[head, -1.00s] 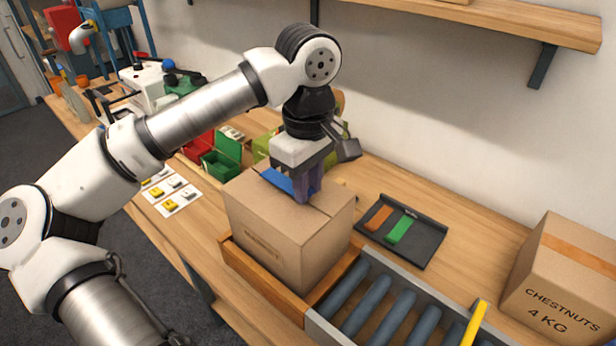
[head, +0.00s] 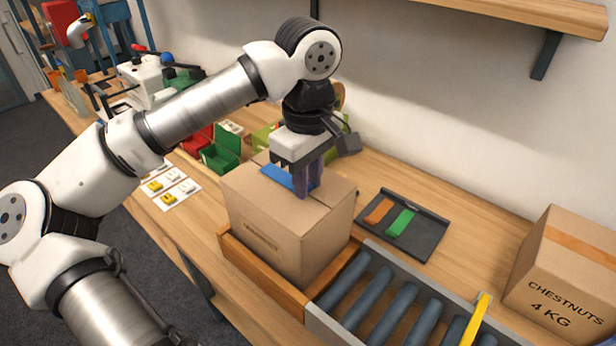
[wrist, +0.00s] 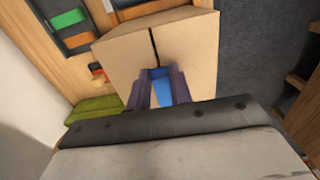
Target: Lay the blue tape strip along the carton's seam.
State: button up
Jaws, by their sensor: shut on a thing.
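The carton (head: 285,230) stands closed and upright at the wooden-railed end of the conveyor. Its dark seam shows on the top in the wrist view (wrist: 154,45). My gripper (head: 306,192) points down at the carton top, shut on the blue tape strip (head: 283,177). The strip also shows between the fingers in the wrist view (wrist: 163,90). It lies at or just above the carton top; I cannot tell whether it touches. Part of the strip is hidden by the fingers.
A dark tray (head: 425,246) with an orange strip (head: 379,211) and a green strip (head: 401,222) lies right of the carton. Conveyor rollers (head: 385,305) and a yellow bar (head: 476,320) are in front. A labelled chestnut carton (head: 565,285) stands at far right. Green (head: 222,150) and red boxes sit behind.

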jog(key=o, duration=1)
jog(key=shift+r+p, duration=2.1)
jog(key=shift+r, duration=1.4)
jog(key=shift+d, duration=0.1)
